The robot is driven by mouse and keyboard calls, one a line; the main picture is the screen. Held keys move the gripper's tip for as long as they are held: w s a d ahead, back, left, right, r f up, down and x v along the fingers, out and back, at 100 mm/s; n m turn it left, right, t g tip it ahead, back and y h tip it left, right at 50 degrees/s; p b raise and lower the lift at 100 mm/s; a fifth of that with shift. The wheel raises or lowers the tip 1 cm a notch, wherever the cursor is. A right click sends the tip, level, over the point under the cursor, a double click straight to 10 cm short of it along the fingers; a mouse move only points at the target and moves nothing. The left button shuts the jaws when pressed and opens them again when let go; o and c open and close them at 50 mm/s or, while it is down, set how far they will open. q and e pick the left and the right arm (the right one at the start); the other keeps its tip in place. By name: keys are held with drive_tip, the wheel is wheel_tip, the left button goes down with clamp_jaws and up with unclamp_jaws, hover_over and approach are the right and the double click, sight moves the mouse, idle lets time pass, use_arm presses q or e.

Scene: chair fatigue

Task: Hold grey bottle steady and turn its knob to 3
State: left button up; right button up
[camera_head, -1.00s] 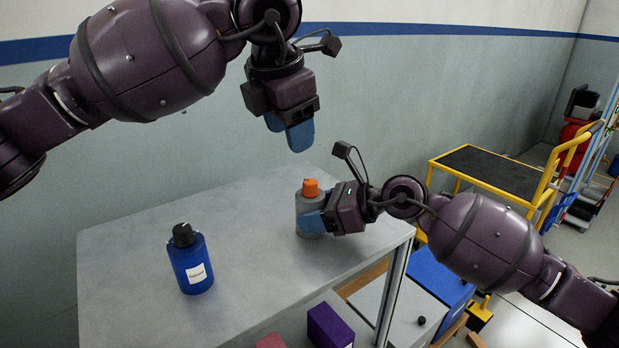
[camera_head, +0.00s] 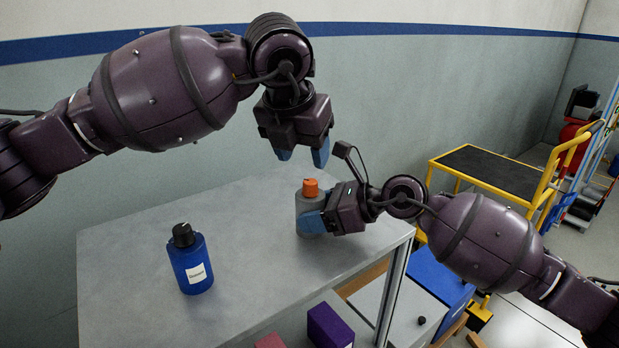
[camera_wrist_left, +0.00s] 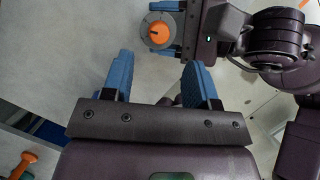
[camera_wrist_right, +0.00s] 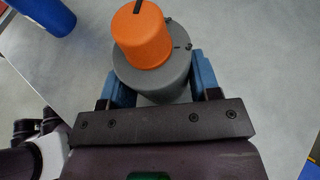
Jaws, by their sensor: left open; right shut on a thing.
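The grey bottle (camera_head: 309,207) stands upright on the grey table with an orange knob (camera_head: 310,187) on top. My right gripper (camera_head: 312,222) is shut on the bottle's body from the right. In the right wrist view its blue fingers are on both sides of the grey bottle (camera_wrist_right: 158,88), and the orange knob (camera_wrist_right: 143,35) has a dark pointer mark. My left gripper (camera_head: 303,157) is open and empty, above the bottle and slightly left. The left wrist view shows the knob (camera_wrist_left: 159,33) from above, beyond the open fingers. No numbers are readable.
A blue bottle (camera_head: 191,260) with a black cap and white label stands at the table's (camera_head: 130,260) left. A purple box (camera_head: 330,327) is below the front edge. A yellow cart (camera_head: 490,170) stands at the right. The table between the bottles is clear.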

sight(310, 181)
use_arm(q)
drive_tip(key=x, duration=0.6)
drive_tip(key=shift+w+f, duration=0.15)
drive_tip(key=shift+f, duration=0.25)
drive_tip(key=c, duration=0.9)
